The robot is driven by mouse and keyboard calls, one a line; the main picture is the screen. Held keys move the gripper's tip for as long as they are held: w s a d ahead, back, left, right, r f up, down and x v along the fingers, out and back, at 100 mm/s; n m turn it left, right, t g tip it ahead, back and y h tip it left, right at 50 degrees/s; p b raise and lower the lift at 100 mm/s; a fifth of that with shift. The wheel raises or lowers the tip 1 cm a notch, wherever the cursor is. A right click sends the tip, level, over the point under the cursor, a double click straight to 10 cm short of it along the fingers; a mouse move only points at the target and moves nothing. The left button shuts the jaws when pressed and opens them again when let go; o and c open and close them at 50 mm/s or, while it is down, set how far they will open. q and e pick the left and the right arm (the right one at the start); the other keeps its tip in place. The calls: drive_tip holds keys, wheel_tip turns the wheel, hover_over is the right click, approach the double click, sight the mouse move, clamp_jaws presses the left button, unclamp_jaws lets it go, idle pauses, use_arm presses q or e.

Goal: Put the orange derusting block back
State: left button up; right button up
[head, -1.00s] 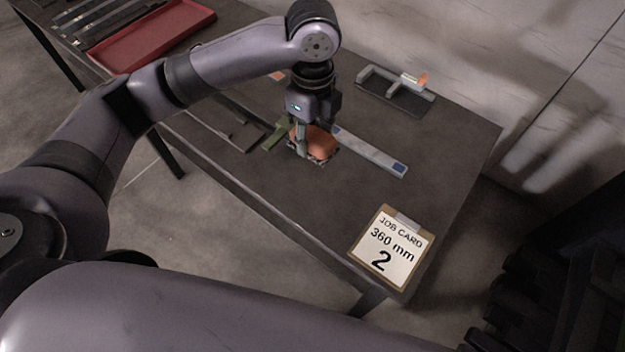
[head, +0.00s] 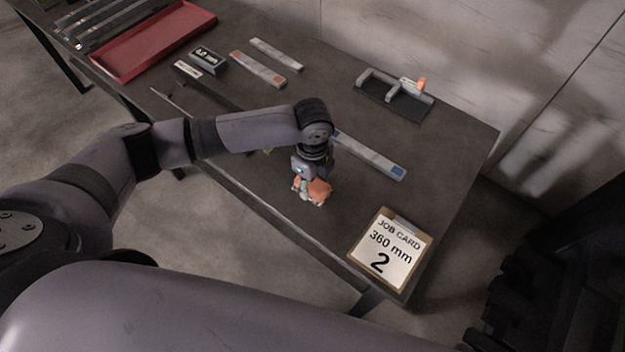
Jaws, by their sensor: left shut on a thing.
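The orange derusting block (head: 319,190) is at the tips of my left gripper (head: 311,193), near the front edge of the dark table. My left gripper is shut on the block, and its fingers hide part of it. I cannot tell whether the block touches the tabletop. My right gripper is not in view.
A bar with a blue end (head: 370,157) lies just behind the gripper. A job card (head: 391,250) lies at the front right. A grey fixture (head: 396,93) stands at the back right. A red tray (head: 153,41) and bars (head: 258,68) lie to the left.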

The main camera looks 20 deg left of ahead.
sight(313, 181)
use_arm(q)
drive_tip(key=o, duration=0.6)
drive_tip(key=shift+f, duration=0.1)
drive_tip(key=o, duration=0.4)
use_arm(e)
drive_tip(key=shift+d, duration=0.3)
use_arm(q)
wheel_tip(313, 181, up, 12)
drive_tip(key=b, duration=0.1)
drive_tip(key=shift+r+b, duration=0.2)
drive_tip(key=shift+b, duration=0.15)
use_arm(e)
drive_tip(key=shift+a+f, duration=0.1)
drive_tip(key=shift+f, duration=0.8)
use_arm(q)
drive_tip(key=shift+d, duration=0.1)
